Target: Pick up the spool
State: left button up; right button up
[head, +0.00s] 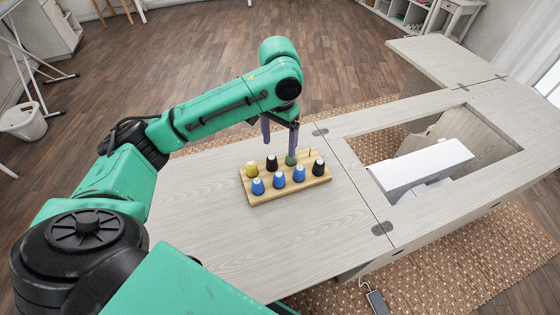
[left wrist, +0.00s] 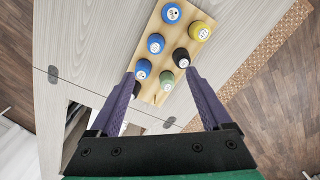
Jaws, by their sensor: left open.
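Several spools stand upright on a wooden rack (head: 262,198) on the table. A green spool (head: 291,160) stands in the back row between a black spool (head: 271,163) and a bare peg (head: 310,153). My left gripper (head: 280,143) is open above the back row, and one finger partly covers the green spool. In the left wrist view, the green spool (left wrist: 166,79) shows between the open fingertips (left wrist: 160,73), with a black spool (left wrist: 181,57) near the right tip and a blue spool (left wrist: 143,69) near the left tip. Contact cannot be told. The right gripper is out of view.
The front row has blue spools (head: 278,181) and a black spool (head: 319,168); a yellow spool (head: 251,170) stands back left. A white sewing machine (head: 420,168) sits in the cabinet opening at right. The tabletop (head: 200,220) left of the rack is clear.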

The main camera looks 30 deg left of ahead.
pick_arm(q)
send_over(279, 176)
notch_tip(279, 176, down, 6)
jog(key=shift+a+r, duration=0.1)
jog(key=f, duration=0.7)
jog(key=shift+w+p, duration=0.25)
jog(key=shift+p, duration=0.15)
jog(key=shift+f, duration=0.15)
jog(key=shift+a, duration=0.1)
jog(key=shift+c, duration=0.4)
jog(key=c, duration=1)
grip_shut()
pick_arm(e)
jog(key=shift+s+d+r, duration=0.2)
jog(key=shift+s, duration=0.4)
jog(key=shift+s+d+r, duration=0.15)
jog(key=shift+s+d, duration=0.05)
jog(key=shift+s, duration=0.4)
